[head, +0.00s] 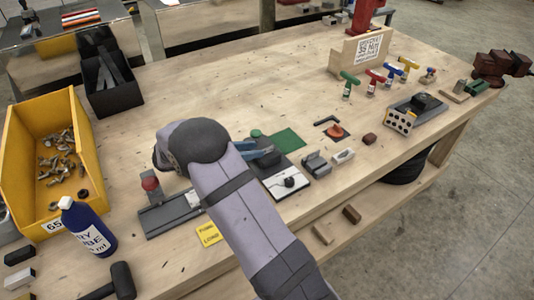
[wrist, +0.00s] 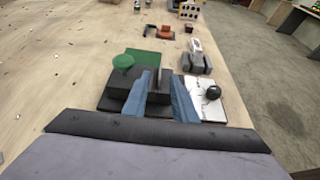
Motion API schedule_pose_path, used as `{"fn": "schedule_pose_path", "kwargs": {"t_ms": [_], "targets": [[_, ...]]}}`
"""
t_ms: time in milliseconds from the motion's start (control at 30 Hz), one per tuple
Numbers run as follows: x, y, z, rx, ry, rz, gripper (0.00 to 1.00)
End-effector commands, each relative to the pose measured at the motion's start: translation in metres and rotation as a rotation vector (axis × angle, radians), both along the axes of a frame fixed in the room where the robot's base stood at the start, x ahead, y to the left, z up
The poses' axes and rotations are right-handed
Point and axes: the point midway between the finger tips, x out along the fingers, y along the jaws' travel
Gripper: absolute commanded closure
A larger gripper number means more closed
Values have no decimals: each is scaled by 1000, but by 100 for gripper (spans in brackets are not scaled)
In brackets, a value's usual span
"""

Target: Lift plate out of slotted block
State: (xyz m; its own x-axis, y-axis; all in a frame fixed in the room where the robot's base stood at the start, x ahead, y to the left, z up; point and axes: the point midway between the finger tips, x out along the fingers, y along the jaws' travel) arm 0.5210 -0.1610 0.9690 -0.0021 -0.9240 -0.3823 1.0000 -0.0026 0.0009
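My gripper (wrist: 162,78) has two blue fingers, spread apart, reaching down over a dark slotted block (wrist: 158,97). A thin grey upright plate (wrist: 163,76) shows between the fingertips, with a narrow gap visible beside it. I cannot tell how deep the plate sits in the slot. In the head view my gripper (head: 262,153) is partly hidden by my arm, and its blue fingers point right over the dark base. The block and plate are mostly hidden there.
A green knob (wrist: 123,63) stands just left of the fingers. A white plate with a black ball knob (wrist: 205,105) lies close on the right. A green mat (head: 289,140) and grey vise-like block (head: 316,164) are beyond. A yellow bin (head: 20,150) stands far left.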

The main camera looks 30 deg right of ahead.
Motion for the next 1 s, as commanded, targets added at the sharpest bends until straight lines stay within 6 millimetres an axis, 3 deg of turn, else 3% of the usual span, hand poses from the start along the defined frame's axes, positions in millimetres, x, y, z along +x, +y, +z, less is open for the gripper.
{"fn": "schedule_pose_path", "kwargs": {"t_ms": [300,600,633,733,1000], "targets": [[-1,-35,-13,0,2,-2,75],[-1,-40,-17,0,0,-1,75],[-1,-40,-17,0,0,-1,77],[-1,-40,-17,0,0,-1,100],[-1,-40,-16,0,0,-1,100]]}}
